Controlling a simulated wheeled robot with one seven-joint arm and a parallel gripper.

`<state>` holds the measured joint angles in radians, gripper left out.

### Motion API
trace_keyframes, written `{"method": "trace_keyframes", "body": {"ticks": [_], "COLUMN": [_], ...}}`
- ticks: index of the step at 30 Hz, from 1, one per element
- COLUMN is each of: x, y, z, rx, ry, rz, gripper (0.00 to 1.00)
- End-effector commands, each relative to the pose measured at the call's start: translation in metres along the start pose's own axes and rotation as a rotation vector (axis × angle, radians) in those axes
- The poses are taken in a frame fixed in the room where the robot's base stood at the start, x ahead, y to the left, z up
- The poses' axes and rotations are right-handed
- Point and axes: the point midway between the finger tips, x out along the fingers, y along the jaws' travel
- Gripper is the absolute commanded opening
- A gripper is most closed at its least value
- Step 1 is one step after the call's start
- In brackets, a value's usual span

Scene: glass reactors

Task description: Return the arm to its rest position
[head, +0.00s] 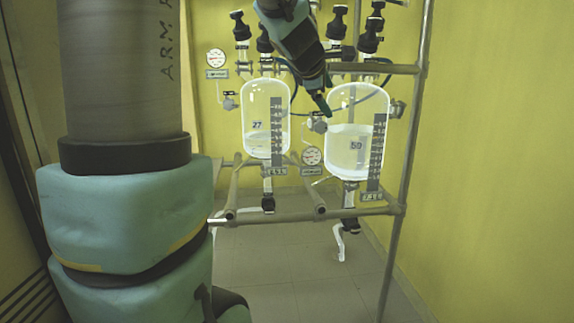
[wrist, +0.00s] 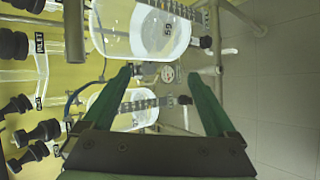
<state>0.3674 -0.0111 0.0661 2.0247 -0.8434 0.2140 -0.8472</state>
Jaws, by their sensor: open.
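My gripper (head: 325,105) is in the upper middle of the head view, at the end of my arm, which comes down from the top. It appears in front of the gap between two glass reactors, close to the right one. In the wrist view my gripper (wrist: 158,80) shows two green fingers spread apart with nothing between them. The reactor marked 59 (head: 352,125) is at the right, and the reactor marked 27 (head: 262,105) at the left. Both also show in the wrist view, the 59 reactor (wrist: 130,40) at the top and the other (wrist: 112,100) below it.
A metal pipe frame (head: 402,150) surrounds the reactors. Black-capped fittings (head: 240,28) stand above the vessels. The tiled floor (head: 270,260) in front is clear.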

Motion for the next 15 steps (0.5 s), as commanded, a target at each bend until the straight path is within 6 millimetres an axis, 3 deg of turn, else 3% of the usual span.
{"method": "trace_keyframes", "body": {"ticks": [1, 5, 9, 12, 15], "x": [0.002, -0.005, -0.031, -0.055, -0.077], "y": [-0.033, -0.123, -0.214, -0.268, -0.306], "z": [-0.016, -0.05, -0.081, -0.097, -0.107], "rx": [0.121, 0.476, 0.829, 1.034, 1.186], "ry": [0.019, 0.01, -0.083, -0.184, -0.283], "rz": [-0.081, -0.302, -0.537, -0.675, -0.773], "gripper": [0.92, 0.92, 0.92, 0.92, 0.92]}}
